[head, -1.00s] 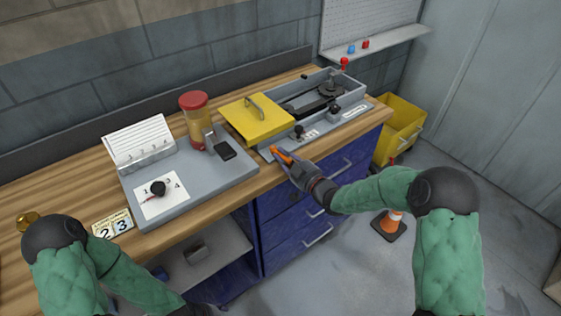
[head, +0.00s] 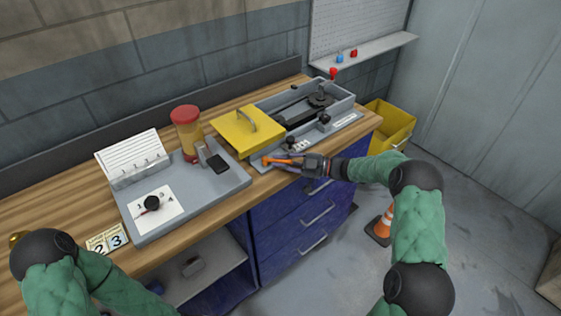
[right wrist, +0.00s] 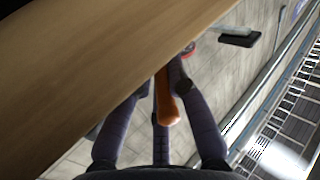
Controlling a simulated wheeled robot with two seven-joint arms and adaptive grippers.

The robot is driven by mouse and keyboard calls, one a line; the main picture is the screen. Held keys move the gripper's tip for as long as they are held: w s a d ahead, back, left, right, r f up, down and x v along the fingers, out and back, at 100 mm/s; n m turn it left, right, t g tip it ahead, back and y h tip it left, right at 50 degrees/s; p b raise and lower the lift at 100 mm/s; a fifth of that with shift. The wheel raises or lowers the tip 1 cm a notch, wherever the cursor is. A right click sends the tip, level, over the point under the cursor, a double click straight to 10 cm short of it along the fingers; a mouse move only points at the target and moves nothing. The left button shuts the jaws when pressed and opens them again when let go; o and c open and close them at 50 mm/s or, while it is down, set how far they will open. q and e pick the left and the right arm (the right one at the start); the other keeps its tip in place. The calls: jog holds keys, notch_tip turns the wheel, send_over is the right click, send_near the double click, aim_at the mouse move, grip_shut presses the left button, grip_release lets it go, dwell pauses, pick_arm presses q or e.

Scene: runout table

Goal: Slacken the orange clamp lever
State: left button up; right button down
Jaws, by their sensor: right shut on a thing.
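The orange clamp lever (head: 280,161) sits at the front edge of the grey machine base (head: 258,165), beside the yellow cover, and points to the right. My right gripper (head: 284,158) is shut on it from the right. In the right wrist view the lever (right wrist: 167,100) stands between the dark fingers (right wrist: 160,100), its rounded end toward the camera. The fingers partly hide the lever in the head view. My left arm shows at the lower left, but its gripper is out of view.
The yellow cover (head: 247,131) with its handle lies just behind the lever. Blue drawers (head: 300,222) are below the table edge. An orange cone (head: 382,226) stands on the floor.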

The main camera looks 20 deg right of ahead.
jog(key=shift+w+d+r+n+g+y, duration=0.15)
jog(key=shift+w+r+n+g+y, duration=0.1)
jog(key=shift+r+n+g+y, duration=0.2)
jog(key=c, duration=1.2)
grip_release()
jog(key=shift+c, duration=0.2)
jog(key=shift+f, duration=0.15)
jog(key=shift+s+f, duration=0.1)
jog(key=shift+s, duration=0.05)
jog(key=v, duration=1.1)
jog(key=shift+s+d+r, duration=0.2)
jog(key=shift+d+r, duration=0.05)
jog(key=shift+d, duration=0.1)
